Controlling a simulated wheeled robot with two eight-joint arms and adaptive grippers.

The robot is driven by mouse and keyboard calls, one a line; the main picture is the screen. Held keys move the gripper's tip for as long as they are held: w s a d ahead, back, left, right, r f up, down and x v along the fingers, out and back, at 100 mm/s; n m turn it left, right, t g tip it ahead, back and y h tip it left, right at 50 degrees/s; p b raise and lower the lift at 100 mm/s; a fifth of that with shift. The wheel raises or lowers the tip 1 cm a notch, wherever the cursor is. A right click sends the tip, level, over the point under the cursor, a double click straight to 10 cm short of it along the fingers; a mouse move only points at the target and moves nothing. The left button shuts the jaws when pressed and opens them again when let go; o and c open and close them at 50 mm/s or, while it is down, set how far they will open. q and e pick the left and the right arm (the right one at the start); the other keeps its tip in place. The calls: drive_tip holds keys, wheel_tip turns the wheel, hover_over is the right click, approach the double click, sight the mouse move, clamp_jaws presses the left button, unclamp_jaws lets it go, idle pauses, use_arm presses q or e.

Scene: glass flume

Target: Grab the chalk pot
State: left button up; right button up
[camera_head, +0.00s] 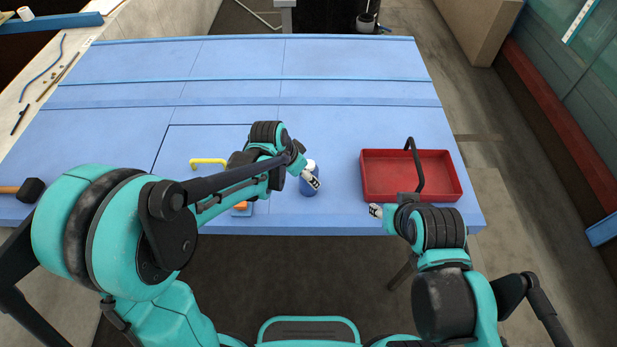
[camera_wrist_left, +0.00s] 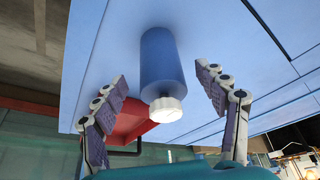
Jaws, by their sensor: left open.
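The chalk pot appears to be the blue cylinder (camera_head: 310,188) with a white cap, standing near the front edge of the blue table. In the left wrist view the pot (camera_wrist_left: 160,62) lies between and just beyond my spread fingers, its white cap toward the camera. My left gripper (camera_head: 311,178) is open beside the pot and partly covers it in the head view; I see no finger touching it in the wrist view (camera_wrist_left: 162,84). My right gripper (camera_head: 376,210) is at the table's front edge by the red tray; its finger opening is too small to read.
A red tray (camera_head: 440,198) stands right of the pot. A yellow handle (camera_head: 208,161) and an orange item (camera_head: 241,206) lie left of it, the latter partly behind my left arm. A black-headed mallet (camera_head: 31,190) lies far left. The table's back half (camera_head: 240,60) is clear.

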use_arm(q)
drive_tip(key=b+x, duration=0.1)
drive_tip(key=x, duration=0.3)
drive_tip(key=shift+w+d, duration=0.15)
drive_tip(key=shift+w, duration=0.05)
drive_tip(key=shift+w+d+f, duration=0.1)
drive_tip(key=shift+w+f, duration=0.05)
drive_tip(key=shift+f, duration=0.35)
drive_tip(key=c, duration=1.4)
drive_tip(key=shift+o, duration=0.2)
drive_tip(key=shift+r, duration=0.1)
